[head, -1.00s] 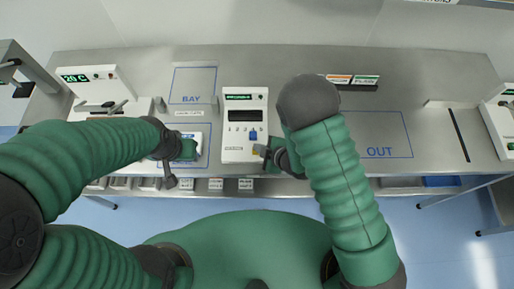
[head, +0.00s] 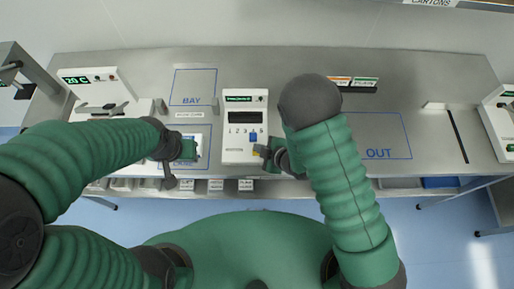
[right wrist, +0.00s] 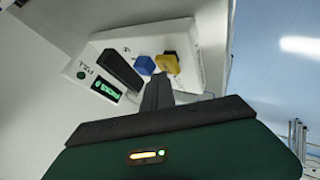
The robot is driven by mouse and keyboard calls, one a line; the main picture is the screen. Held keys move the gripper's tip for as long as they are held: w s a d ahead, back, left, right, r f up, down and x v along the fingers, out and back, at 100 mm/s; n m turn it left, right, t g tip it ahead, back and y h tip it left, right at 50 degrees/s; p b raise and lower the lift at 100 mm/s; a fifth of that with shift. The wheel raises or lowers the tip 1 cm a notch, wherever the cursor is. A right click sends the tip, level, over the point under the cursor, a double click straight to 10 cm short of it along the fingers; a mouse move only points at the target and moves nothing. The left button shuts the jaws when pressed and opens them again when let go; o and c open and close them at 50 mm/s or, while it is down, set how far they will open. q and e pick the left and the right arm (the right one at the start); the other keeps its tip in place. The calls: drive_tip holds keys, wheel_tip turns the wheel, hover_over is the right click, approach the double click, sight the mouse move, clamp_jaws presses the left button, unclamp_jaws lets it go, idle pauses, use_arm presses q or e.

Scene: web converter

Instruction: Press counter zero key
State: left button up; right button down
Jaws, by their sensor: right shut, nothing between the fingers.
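The counter (head: 245,116) is a white upright box on the bench in the middle of the head view, with a green-lit display, a dark window and a row of small digits. It also shows tilted in the right wrist view (right wrist: 110,50). On it are a blue key (right wrist: 145,64) and a yellow key (right wrist: 167,63); which is the zero key I cannot read. My right gripper (right wrist: 157,86) is shut and empty, its tips just in front of these keys; contact cannot be judged. In the head view it (head: 263,151) partly hides the yellow key. My left gripper (head: 190,150) is over a pale item left of the counter.
A marked BAY area (head: 194,85) lies behind left and a marked OUT area (head: 385,140) to the right. A white device with a green display (head: 90,80) stands at the left, another (head: 500,120) at the far right. The bench behind the counter is clear.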

drive_tip(key=shift+r, duration=0.45)
wheel_tip(320, 180, up, 5)
drive_tip(key=p, duration=0.4)
drive_tip(key=shift+r, duration=0.1)
idle(0.5)
